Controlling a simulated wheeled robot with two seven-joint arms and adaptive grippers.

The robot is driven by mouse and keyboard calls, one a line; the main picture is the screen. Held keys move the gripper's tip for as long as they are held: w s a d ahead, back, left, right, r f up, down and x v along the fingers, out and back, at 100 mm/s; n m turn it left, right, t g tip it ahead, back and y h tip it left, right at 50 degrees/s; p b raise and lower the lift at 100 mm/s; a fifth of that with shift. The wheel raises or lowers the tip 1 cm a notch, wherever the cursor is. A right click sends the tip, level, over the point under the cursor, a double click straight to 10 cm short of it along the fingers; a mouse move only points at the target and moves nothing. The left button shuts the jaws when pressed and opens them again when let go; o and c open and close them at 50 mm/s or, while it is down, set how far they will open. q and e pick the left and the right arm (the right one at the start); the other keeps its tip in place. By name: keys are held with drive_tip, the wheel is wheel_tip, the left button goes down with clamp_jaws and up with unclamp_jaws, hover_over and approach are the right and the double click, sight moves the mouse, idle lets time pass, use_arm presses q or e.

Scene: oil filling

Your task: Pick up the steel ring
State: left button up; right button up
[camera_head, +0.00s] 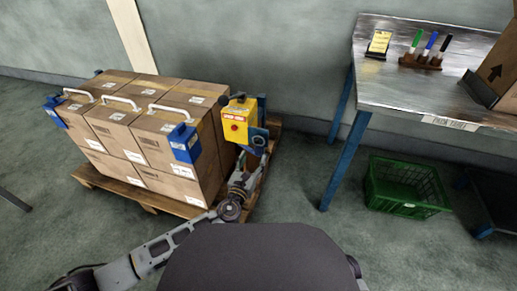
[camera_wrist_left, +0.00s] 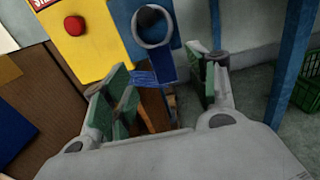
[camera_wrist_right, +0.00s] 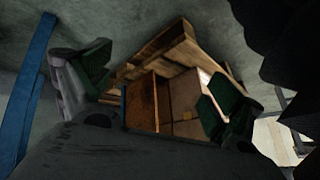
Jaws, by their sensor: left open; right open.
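The steel ring (camera_wrist_left: 135,30) is a thin grey hoop in the left wrist view. In the head view my left gripper (camera_head: 259,142) is just under the yellow box (camera_head: 237,122); I cannot make out the ring clearly there. My right gripper (camera_wrist_right: 155,88) is open and empty in the right wrist view, facing the pallet.
Stacked cartons (camera_head: 140,125) stand on a wooden pallet (camera_head: 150,202) at left, beside the yellow box. A metal table (camera_head: 400,85) holds markers (camera_head: 428,48) and a carton. A green crate (camera_head: 405,187) sits beneath it. Open floor lies between pallet and table.

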sight(258, 149)
use_arm(q)
drive_tip(key=shift+w+d, duration=0.15)
drive_tip(key=shift+w, duration=0.15)
drive_tip(key=shift+b+x, duration=0.75)
drive_tip(key=shift+x, duration=1.25)
drive_tip(key=shift+d, duration=0.1)
use_arm(e)
drive_tip(key=f, duration=0.2)
drive_tip(key=shift+a+f, duration=0.25)
drive_tip(key=shift+f, duration=0.15)
drive_tip(key=shift+w+t, duration=0.15)
drive_tip(key=shift+t, duration=0.15)
use_arm(q)
drive_tip(key=c, duration=1.2)
use_arm(e)
drive_tip(key=shift+s+f, duration=0.1)
drive_tip(key=shift+s, duration=0.2)
